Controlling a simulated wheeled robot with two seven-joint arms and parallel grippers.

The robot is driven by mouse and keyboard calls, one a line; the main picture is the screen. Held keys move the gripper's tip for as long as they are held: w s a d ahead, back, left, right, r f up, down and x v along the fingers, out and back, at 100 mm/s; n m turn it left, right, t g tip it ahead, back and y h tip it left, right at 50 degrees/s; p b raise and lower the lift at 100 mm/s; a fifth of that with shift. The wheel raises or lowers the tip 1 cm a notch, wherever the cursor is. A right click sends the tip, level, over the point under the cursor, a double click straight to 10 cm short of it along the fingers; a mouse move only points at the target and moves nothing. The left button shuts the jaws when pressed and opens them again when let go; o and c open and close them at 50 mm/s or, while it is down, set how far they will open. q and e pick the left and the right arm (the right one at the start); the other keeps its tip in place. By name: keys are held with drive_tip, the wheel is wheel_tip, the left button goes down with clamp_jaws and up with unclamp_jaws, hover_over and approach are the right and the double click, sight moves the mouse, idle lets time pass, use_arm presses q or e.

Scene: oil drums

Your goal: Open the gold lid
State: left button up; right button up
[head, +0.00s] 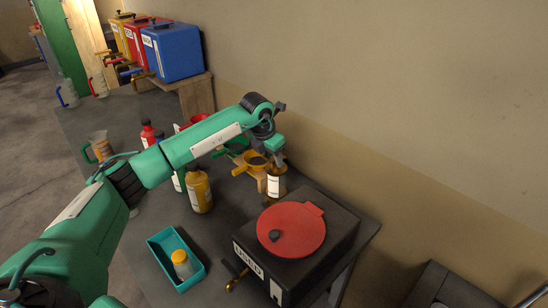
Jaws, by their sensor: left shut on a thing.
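My left gripper (277,161) reaches in from the left over the table. It is shut at the top of a small gold-brown bottle (274,186) with a white label. The bottle is roughly upright, behind the black box. The fingers hide the bottle's top, so I cannot tell whether they hold its cap or its neck, and I see no gold lid clearly there. My right gripper is not in view.
A black box (318,267) with a round red lid (291,230) stands in front. A teal tray (200,274) holds a yellow bottle (182,264). Yellow, red and blue drums (174,51) stand behind.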

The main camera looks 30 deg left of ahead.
use_arm(q)
drive_tip(key=shift+w+r, duration=0.2)
drive_tip(key=shift+r, duration=0.45)
drive_tip(key=shift+w+r, duration=0.3)
drive_tip(key=shift+r, duration=0.15)
drive_tip(key=shift+w+d+r, duration=0.1)
drive_tip(key=shift+w+d+r, duration=0.1)
drive_tip(key=shift+w+r, duration=0.25)
drive_tip(key=shift+r, duration=0.05)
idle(0.3)
